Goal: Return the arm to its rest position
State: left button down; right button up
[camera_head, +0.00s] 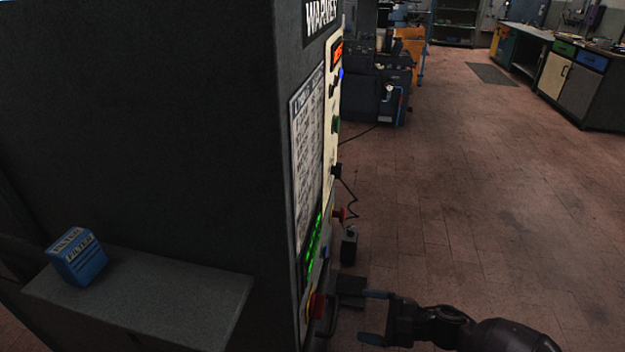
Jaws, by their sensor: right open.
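My right gripper (374,315) is at the bottom of the head view, right of the dark press (160,110). Its two fingers are apart and nothing shows between them. The fingers point left toward the press's front panel, close to its lower edge; whether they touch it I cannot tell. My right arm comes in from the lower right corner. My left gripper is not in view.
A blue box (76,257) sits on a grey shelf (190,300) on the press's left side. The tiled floor (480,210) to the right is clear. Workbenches (570,75) stand far back.

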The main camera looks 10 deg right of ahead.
jog(key=w+r+m+t+h, duration=0.2)
jog(key=w+m+t+h, duration=0.2)
jog(key=w+t, duration=0.1)
jog(key=s+d+f+m+h, duration=0.2)
jog(key=s+m+h, duration=0.2)
jog(key=s, duration=0.3)
jog(key=s+d+f+m+h, duration=0.3)
jog(key=s+m+h, duration=0.1)
jog(key=s+m, duration=0.3)
jog(key=s+d+f+m+g+h, duration=0.1)
jog(key=s+d+f+m+h, duration=0.1)
jog(key=s+m, duration=0.4)
jog(key=s+f+h, duration=0.1)
jog(key=s+h, duration=0.1)
jog(key=shift+d+h, duration=0.2)
jog(key=shift+h, duration=0.2)
